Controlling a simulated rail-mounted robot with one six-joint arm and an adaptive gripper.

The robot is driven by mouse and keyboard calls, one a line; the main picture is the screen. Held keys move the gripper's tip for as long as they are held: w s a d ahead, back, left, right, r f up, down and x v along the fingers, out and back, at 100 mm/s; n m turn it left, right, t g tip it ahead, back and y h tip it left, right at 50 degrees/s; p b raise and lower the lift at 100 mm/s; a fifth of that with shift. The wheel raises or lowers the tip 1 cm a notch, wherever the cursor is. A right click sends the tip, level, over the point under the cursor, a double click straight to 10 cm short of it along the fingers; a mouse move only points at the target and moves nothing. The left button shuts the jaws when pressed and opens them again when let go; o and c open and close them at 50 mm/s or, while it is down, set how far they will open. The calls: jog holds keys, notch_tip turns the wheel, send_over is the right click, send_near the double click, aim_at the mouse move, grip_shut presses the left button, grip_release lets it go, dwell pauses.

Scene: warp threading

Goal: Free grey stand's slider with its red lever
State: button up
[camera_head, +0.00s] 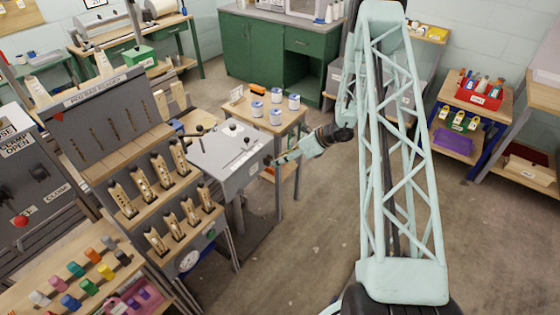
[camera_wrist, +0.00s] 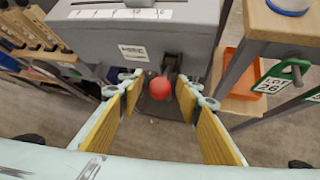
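The grey stand (camera_head: 222,178) has a sloped top with a slider on it, in the middle of the head view. In the wrist view its grey front (camera_wrist: 95,42) fills the top, with a scale strip along the edge. The red lever's round knob (camera_wrist: 160,88) sticks out below this front on a dark bracket. My gripper (camera_wrist: 165,84) is open. Its yellow-padded fingers stand on either side of the knob, with gaps on both sides. In the head view my gripper (camera_head: 284,159) is at the stand's right side, and the red knob is not clearly visible there.
A wooden table (camera_head: 285,118) with several white-and-blue spools stands just right of the stand. A rack (camera_head: 120,130) with wooden pieces stands close on the left. An orange tray (camera_wrist: 240,70) and a green tag (camera_wrist: 275,84) are right of my gripper. Open floor lies to the right.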

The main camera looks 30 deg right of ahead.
jog(key=v, duration=1.1)
jog(key=shift+d+r, duration=0.15)
jog(key=shift+r, duration=0.2)
jog(key=shift+s, duration=0.1)
jog(key=s+a+r+n+g, duration=0.1)
jog(key=a+r+n, duration=0.3)
jog(key=a+r, duration=0.4)
jog(key=s+a+r+n+g, duration=0.1)
jog(key=a+r+n, duration=0.35)
jog(key=r, duration=0.65)
jog(key=s+a+r+n+g+b, duration=0.2)
jog(key=s+a+r+n, duration=0.5)
jog(key=s+a+r, duration=0.55)
jog(key=s+a+r+n+h, duration=0.2)
jog(key=s+a+r+n, duration=0.2)
jog(key=s+r, duration=0.3)
jog(key=s+a+r+n+h, duration=0.2)
jog(key=s+a+r+n, duration=0.25)
jog(key=s, duration=0.35)
jog(key=s+d+r+n+t+h+b, duration=0.1)
jog(key=s+n, duration=0.5)
jog(key=s, duration=1)
jog(key=shift+s+r+n+h, duration=0.25)
jog(key=shift+r+n+h, duration=0.15)
jog(key=shift+r+h, duration=0.45)
jog(key=shift+d, duration=0.1)
